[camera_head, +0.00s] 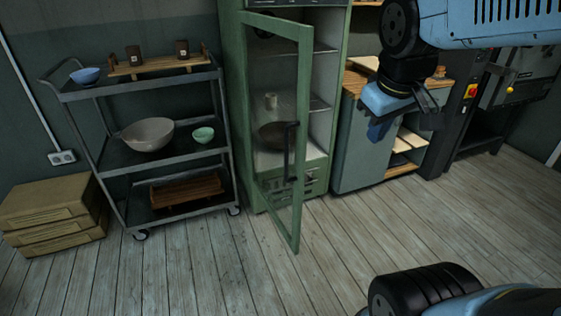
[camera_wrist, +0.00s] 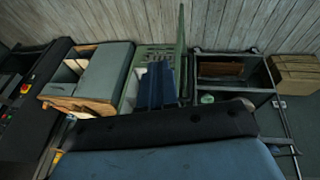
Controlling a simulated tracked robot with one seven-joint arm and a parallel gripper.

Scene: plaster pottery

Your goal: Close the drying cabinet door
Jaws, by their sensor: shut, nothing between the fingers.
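The green drying cabinet (camera_head: 235,120) stands against the back wall in the head view. Its glazed door (camera_head: 303,110) is hinged on the left and stands ajar, swung out toward me. A dark vertical handle (camera_head: 290,152) is on the door's free side. My gripper (camera_head: 378,132) is to the right of the door in the picture, apart from it, shut and empty. In the wrist view my blue fingers (camera_wrist: 160,85) show close together in front of the cabinet (camera_wrist: 155,50). The open door shows there as a thin green upright (camera_wrist: 181,40).
A dark wheeled trolley (camera_head: 165,160) with bowls stands left of the cabinet, beside stacked boxes (camera_head: 50,205). A grey workbench (camera_head: 360,150) with a wooden top stands right of it. Pots sit on shelves inside. The plank floor (camera_head: 220,280) before the door is clear.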

